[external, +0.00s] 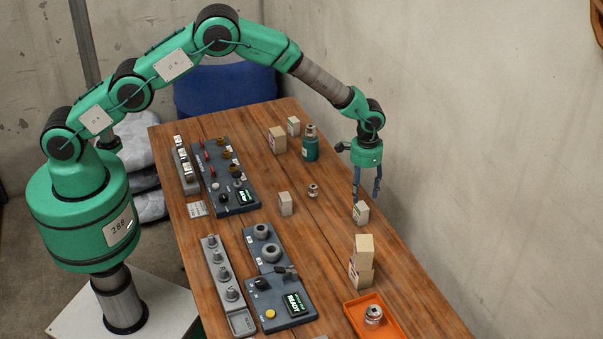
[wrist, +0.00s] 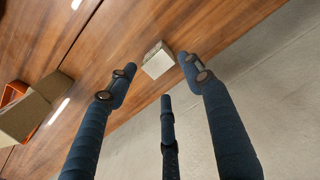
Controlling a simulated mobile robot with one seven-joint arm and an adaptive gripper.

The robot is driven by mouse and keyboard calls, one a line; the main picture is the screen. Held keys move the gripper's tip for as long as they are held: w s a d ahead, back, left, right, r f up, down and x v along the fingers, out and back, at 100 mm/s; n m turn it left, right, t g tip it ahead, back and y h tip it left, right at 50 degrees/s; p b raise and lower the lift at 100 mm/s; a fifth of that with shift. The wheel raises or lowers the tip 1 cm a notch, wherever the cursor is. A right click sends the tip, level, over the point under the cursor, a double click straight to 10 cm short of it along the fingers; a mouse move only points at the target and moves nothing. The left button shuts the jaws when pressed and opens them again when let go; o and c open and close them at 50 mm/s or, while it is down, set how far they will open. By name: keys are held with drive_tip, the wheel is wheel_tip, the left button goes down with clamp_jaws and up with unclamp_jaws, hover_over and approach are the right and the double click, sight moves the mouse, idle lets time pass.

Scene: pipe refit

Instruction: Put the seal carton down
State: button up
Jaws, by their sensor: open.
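A small pale carton (external: 361,213), which looks like the seal carton, stands on the wooden table near its right edge. My gripper (external: 366,198) hangs just above it, pointing down. In the wrist view, the same carton (wrist: 157,60) lies on the table beyond the fingertips, between the two outer fingers. My gripper's fingers (wrist: 155,72) are spread apart and open, with nothing held between them. Whether a fingertip touches the carton cannot be told.
Stacked cartons (external: 362,262) and an orange tray (external: 349,309) with a metal fitting stand nearer the camera. A small carton (external: 285,204) and a fitting (external: 313,191) stand to the left. A green canister (external: 310,147) stands behind. Panels (external: 278,272) occupy the left side. A wall borders the right.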

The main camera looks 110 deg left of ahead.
sight(361, 205)
drive_tip(key=shift+r, duration=2.25)
drive_tip(key=shift+r, duration=0.1)
